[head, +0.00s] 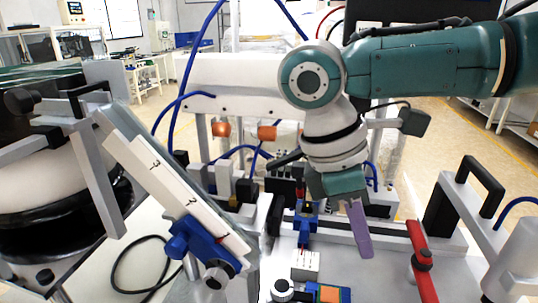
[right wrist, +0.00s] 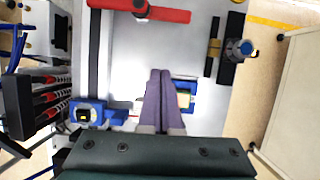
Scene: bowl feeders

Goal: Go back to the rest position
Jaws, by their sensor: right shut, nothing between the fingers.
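My right gripper (head: 361,240) hangs over the workbench in the head view, with its arm coming in from the right. Its purple fingers point down and appear empty. In the right wrist view the two fingers of my right gripper (right wrist: 160,78) lie side by side, shut with nothing between them. Below and partly behind them is a blue part (right wrist: 184,94) with a pale insert. My left gripper is not in view.
A bowl feeder (head: 40,175) and its slanted white track (head: 165,185) stand at the left. A red bar (head: 421,262) lies right of my gripper. A small white block (head: 305,266) sits at the front. Black-handled fixtures (head: 455,205) stand at the right.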

